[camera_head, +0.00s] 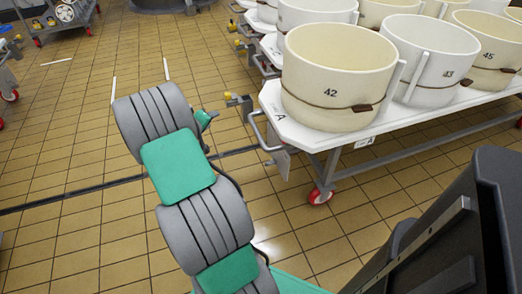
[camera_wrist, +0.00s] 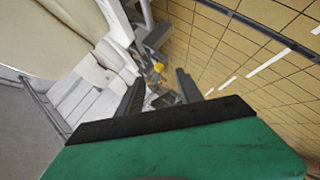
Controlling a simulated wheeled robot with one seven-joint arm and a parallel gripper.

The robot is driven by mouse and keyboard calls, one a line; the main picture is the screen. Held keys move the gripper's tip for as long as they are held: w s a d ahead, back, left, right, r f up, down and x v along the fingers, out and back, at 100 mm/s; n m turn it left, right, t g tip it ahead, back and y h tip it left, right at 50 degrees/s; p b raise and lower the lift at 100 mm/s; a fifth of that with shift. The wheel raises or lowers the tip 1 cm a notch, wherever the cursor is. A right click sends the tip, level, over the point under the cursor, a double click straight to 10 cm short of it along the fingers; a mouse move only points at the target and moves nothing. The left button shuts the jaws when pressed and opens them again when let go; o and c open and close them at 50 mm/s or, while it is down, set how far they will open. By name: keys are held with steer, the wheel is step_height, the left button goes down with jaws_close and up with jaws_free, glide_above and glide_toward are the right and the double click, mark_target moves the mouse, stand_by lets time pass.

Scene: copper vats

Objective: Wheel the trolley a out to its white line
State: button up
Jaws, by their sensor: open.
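Trolley a (camera_head: 273,103) has a white top marked "A", a metal frame and red-rimmed wheels, and stands at the right in the head view. It bears a cream vat marked 42 (camera_head: 335,75) and other numbered vats. Its bar handle (camera_head: 263,137) sticks out at its left end. My gripper (camera_wrist: 161,90) is open with nothing between its fingers in the wrist view; the trolley end and pale vats show to its left. In the head view my arm mostly hides it, left of the handle. Short white floor lines (camera_head: 113,90) (camera_head: 166,69) lie beyond my arm.
More vat-laden trolleys stand behind trolley a, with yellow-tipped fittings (camera_head: 228,95) at their left ends. Another trolley (camera_head: 62,22) stands at the far upper left. A dark floor channel (camera_head: 70,193) crosses the tiles. The tiled floor at centre left is clear.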

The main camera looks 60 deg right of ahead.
steer(key=s+d+f+n+g+h+b, duration=0.1)
steer(key=s+d+f+h+b, duration=0.15)
steer(key=s+d+f, duration=0.45)
steer(key=s+d+f+n+g+h+b, duration=0.1)
steer(key=s+d+f+n+h+b, duration=0.25)
steer(key=f, duration=0.55)
steer(key=d+m+y+b, duration=0.1)
steer(key=d, duration=0.8)
steer(key=shift+s+f+m+y, duration=0.3)
steer(key=shift+s+f+m, duration=0.05)
steer(key=shift+f, duration=0.1)
steer(key=shift+a, duration=0.1)
jaws_close()
